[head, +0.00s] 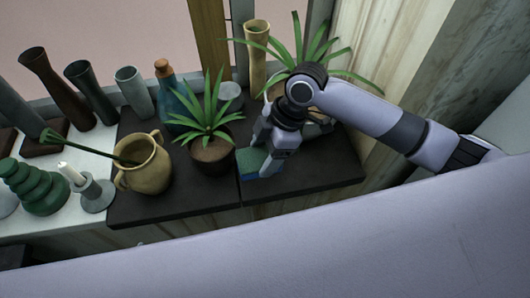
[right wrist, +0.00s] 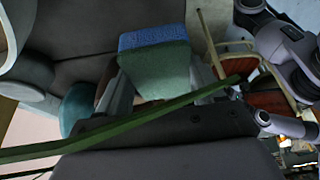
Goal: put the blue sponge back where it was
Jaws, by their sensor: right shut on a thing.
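The blue sponge (head: 248,161) shows blue and green faces low over the dark board (head: 318,177), just right of the potted plant. My right gripper (head: 265,158) comes down from above, shut on the sponge, and its fingers hide part of it. In the right wrist view the sponge (right wrist: 155,62) sits between the fingers, a blue textured band along one end of its green body. I cannot tell whether it touches the board. My left gripper is in neither view.
A spiky plant in a brown pot (head: 211,156) stands close left of the gripper. A yellow two-handled jug (head: 146,168) and a blue corked bottle (head: 174,100) stand further left. Another plant (head: 306,55) is behind my right arm. The board's right front part is clear.

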